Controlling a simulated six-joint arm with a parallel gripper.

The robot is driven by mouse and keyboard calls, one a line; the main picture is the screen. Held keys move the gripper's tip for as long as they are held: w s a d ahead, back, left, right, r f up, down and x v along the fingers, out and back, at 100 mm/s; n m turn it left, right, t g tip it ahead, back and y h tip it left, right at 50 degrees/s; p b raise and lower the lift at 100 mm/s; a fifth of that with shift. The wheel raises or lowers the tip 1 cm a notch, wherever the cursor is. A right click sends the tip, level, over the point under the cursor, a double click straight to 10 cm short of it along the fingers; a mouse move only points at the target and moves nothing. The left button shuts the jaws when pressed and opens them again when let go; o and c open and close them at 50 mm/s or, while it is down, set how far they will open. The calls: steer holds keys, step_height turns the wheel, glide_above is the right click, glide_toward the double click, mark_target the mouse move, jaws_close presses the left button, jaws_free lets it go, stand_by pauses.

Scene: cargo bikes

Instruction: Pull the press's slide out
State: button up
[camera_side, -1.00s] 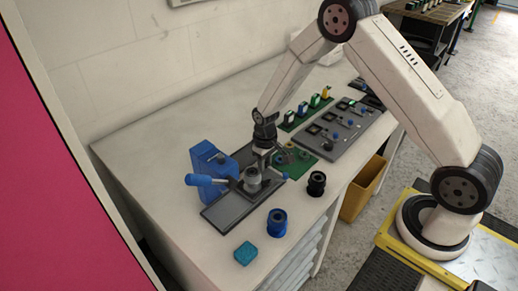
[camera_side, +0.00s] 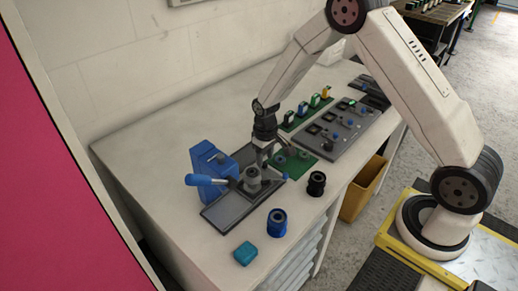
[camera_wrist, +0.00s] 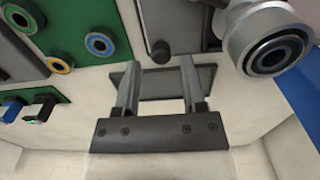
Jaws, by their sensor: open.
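The press has a blue body (camera_side: 207,160), a blue-gripped lever (camera_side: 200,180) and a dark grey bed (camera_side: 225,210) on the white bench. My gripper (camera_side: 265,165) is low beside this cylinder, at the bed's far side. In the wrist view my gripper (camera_wrist: 159,68) has its two fingers apart. A black knob (camera_wrist: 160,51) on a grey plate (camera_wrist: 178,22), apparently the slide, appears between and just beyond the fingertips. Contact cannot be told.
A blue bushing (camera_side: 277,222), a black bushing (camera_side: 316,184) and a teal block (camera_side: 245,253) stand along the front edge. A green board (camera_side: 295,160) with rings lies right of the press. A grey control panel (camera_side: 338,125) is farther back. The bench's back left is clear.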

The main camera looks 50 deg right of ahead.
steer(key=shift+r, duration=0.9)
steer(key=shift+r, duration=0.1)
steer(key=shift+r, duration=1.35)
steer(key=shift+r, duration=0.1)
steer(key=shift+s+a+r, duration=0.15)
steer(key=shift+s+r, duration=0.25)
steer(key=shift+r, duration=0.05)
steer(key=s+a+r+t, duration=0.1)
steer(key=s+r, duration=0.2)
steer(key=s, duration=0.5)
steer(key=s+a+r+t, duration=0.1)
steer(key=s+r, duration=0.3)
steer(key=s, duration=0.4)
steer(key=shift+s+a+r+t, duration=0.15)
steer(key=shift+a+r+t, duration=0.15)
steer(key=shift+a, duration=0.5)
